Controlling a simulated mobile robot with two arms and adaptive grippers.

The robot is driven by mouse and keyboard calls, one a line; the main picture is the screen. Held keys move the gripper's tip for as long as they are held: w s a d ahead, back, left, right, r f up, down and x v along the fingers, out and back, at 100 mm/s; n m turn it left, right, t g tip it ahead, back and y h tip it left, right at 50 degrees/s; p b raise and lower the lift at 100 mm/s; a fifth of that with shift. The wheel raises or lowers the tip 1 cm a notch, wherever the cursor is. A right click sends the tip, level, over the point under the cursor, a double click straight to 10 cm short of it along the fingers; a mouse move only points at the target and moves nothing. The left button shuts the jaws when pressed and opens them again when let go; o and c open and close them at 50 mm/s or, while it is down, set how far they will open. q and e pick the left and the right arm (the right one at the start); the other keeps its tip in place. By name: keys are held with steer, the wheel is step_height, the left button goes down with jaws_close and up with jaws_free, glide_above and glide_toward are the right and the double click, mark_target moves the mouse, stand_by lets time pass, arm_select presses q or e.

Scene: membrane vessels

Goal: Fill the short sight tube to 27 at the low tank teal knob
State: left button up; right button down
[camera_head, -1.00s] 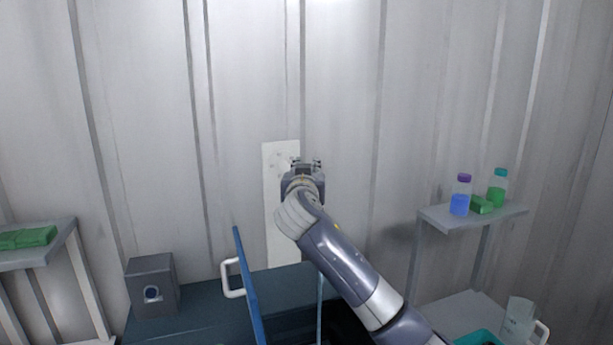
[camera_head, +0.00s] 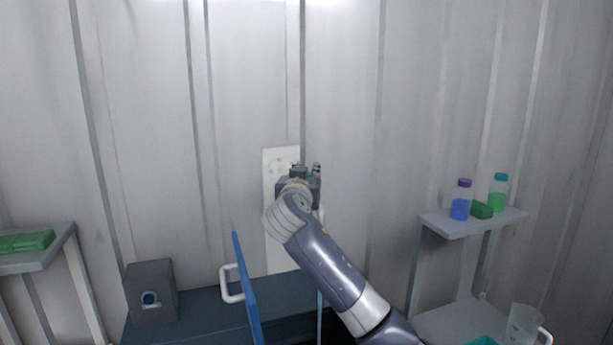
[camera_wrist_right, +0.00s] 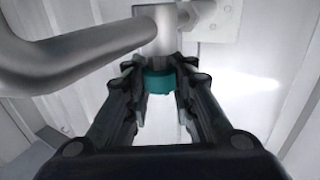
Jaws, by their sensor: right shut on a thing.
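In the right wrist view a teal knob (camera_wrist_right: 160,83) sits below a pale metal fitting and pipe (camera_wrist_right: 85,52). My right gripper (camera_wrist_right: 158,95) is shut on the teal knob, with one finger on each side of it. In the head view my right gripper (camera_head: 300,180) is in front of a white wall plate (camera_head: 280,160) and hides part of it, and the knob itself is hidden there. I cannot make out a sight tube or any scale. My left gripper is not in view.
A grey box (camera_head: 150,292) sits further left. A shelf (camera_head: 470,222) at right holds a blue-filled bottle (camera_head: 461,200) and a green-filled bottle (camera_head: 498,192).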

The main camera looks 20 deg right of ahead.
steer(key=shift+f, duration=0.4)
steer(key=c, duration=1.4)
jaws_free()
steer(key=shift+a, duration=0.1)
steer(key=shift+o, duration=0.3)
steer(key=shift+r, duration=0.2)
steer(key=shift+r, duration=0.1)
steer(key=shift+s, duration=0.15)
steer(key=v, duration=1.2)
